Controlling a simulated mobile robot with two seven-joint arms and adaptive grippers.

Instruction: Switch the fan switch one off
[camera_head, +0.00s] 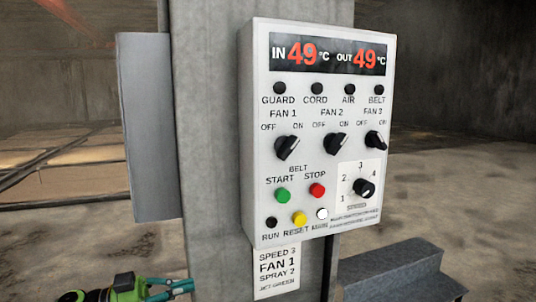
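The fan 1 switch (287,147) is a black rotary knob under the FAN 1 label on a white control panel (249,90). Its white mark points up and right, toward ON. My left gripper (178,287), green and black with teal fingers, shows at the bottom left edge. It is below and left of the panel, apart from the knob and cut off by the frame. Its finger opening is unclear. My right gripper is not in view.
The fan 2 knob (336,143) and fan 3 knob (375,139) sit right of fan 1. Green (282,195) and red (317,190) buttons are below. The panel is on a grey post (205,150) with a side plate (148,125). A metal beam (400,270) lies lower right.

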